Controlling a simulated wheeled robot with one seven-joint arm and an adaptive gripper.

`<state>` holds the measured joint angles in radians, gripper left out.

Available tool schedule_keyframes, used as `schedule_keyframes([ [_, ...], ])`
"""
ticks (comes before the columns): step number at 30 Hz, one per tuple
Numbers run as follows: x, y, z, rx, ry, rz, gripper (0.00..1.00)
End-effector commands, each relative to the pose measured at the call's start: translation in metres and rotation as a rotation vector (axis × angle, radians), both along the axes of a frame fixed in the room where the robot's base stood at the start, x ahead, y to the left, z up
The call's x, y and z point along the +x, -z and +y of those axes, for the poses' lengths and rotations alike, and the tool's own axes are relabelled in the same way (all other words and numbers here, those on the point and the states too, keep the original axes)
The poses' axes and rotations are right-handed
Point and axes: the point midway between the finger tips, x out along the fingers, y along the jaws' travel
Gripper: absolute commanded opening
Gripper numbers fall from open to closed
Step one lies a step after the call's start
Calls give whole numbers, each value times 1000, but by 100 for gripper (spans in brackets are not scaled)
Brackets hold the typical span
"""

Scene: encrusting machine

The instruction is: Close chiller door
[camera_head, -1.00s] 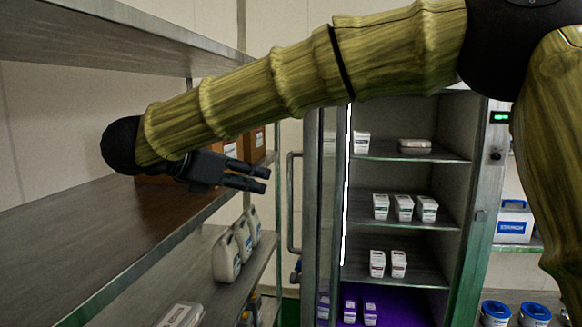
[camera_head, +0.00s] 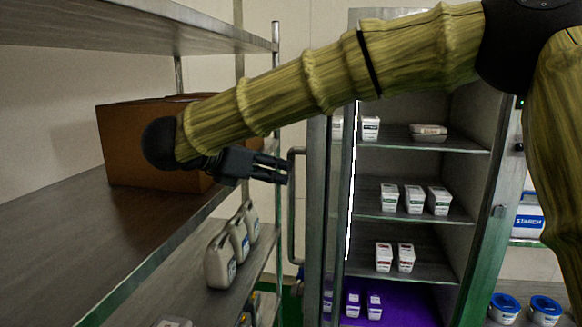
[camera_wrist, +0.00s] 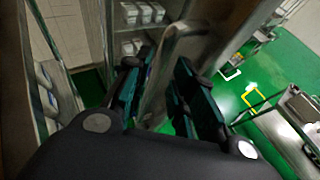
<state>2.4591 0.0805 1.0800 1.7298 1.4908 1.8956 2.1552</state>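The chiller door (camera_head: 316,220) stands open, seen nearly edge-on at the left of the chiller opening. Its vertical metal handle (camera_head: 292,215) faces left. The chiller (camera_head: 492,190) shows shelves of small white cartons and tubs inside. My gripper (camera_head: 287,170) is open, with its fingertips at the upper part of the handle. In the wrist view, the metal handle bar (camera_wrist: 170,65) runs between the two spread fingers of my gripper (camera_wrist: 165,85). Whether the fingers touch it, I cannot tell.
A metal rack (camera_head: 150,262) stands close on the left below my forearm. It holds a cardboard box (camera_head: 135,135) and several white jugs (camera_head: 220,262). Blue-lidded tubs (camera_head: 545,308) stand at lower right. The wrist view shows open green floor (camera_wrist: 245,75) at right.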

Motion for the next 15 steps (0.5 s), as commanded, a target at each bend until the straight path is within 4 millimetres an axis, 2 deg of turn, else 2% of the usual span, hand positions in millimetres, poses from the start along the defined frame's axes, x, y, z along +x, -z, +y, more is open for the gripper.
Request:
schedule_keyframes([
  [6, 20, 10, -23, 0, -1, 1, 25],
  [15, 31, 20, -36, 1, -4, -1, 25],
])
